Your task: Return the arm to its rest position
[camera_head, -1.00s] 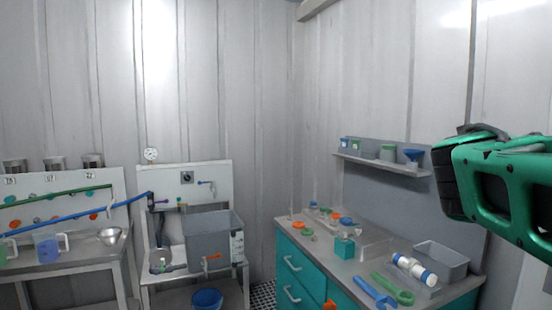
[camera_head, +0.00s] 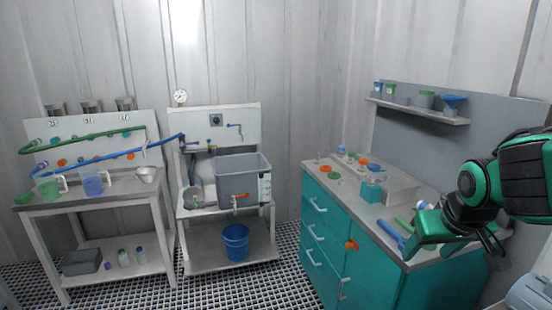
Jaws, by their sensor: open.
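My green and black arm (camera_head: 512,182) reaches in from the right edge of the head view, over the right end of the teal cabinet's worktop. My gripper (camera_head: 488,243) is at the arm's lower end, with thin dark fingers that look apart and with nothing seen between them. It hangs above or in front of the worktop's front right part; the exact height cannot be told. The arm hides part of the worktop, where only pieces of a blue wrench (camera_head: 388,234) and a green tool (camera_head: 404,226) show.
The teal cabinet (camera_head: 325,222) bears small orange, green and blue parts. A shelf (camera_head: 420,110) hangs above it. A sink stand with a grey tank (camera_head: 240,184) and a blue bucket (camera_head: 236,242) stands mid-left. A table (camera_head: 110,193) with jugs is further left. The grating floor (camera_head: 200,290) in front is clear.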

